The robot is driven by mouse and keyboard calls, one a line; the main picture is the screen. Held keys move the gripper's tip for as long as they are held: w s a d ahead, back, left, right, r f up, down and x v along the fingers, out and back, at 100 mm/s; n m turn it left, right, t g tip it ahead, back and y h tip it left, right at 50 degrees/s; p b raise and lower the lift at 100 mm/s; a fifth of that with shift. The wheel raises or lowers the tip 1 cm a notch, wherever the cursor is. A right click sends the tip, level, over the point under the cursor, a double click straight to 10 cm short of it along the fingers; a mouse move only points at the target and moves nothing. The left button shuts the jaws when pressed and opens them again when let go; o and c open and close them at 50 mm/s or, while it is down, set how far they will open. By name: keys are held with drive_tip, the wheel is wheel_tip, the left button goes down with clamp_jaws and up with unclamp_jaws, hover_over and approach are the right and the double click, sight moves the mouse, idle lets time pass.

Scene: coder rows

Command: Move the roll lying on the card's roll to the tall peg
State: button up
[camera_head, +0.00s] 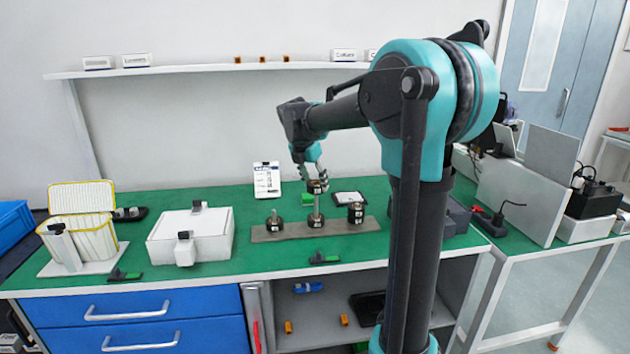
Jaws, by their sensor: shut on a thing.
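A grey board (290,231) on the green bench carries three pegs. The tall middle peg (316,204) has a dark roll (315,221) low on it. The left peg has a dark roll (274,221) at its base, and the right peg carries a dark roll (356,213). My gripper (318,184) is above the tall peg, pointing down and shut on a small dark roll (317,187) at the peg's top. I cannot tell whether this roll is around the peg or just above it. A white card (267,180) stands behind the board; its print is too small to read.
A white lidded box (190,236) and a yellow-rimmed basket (82,222) stand left of the board. A small black-and-green item (324,258) lies in front. A shelf (210,69) runs above.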

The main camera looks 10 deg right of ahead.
sight(315, 207)
drive_tip(key=shift+f, duration=4.75)
idle(2.2)
drive_tip(key=o, duration=1.2)
drive_tip(key=shift+o, duration=0.2)
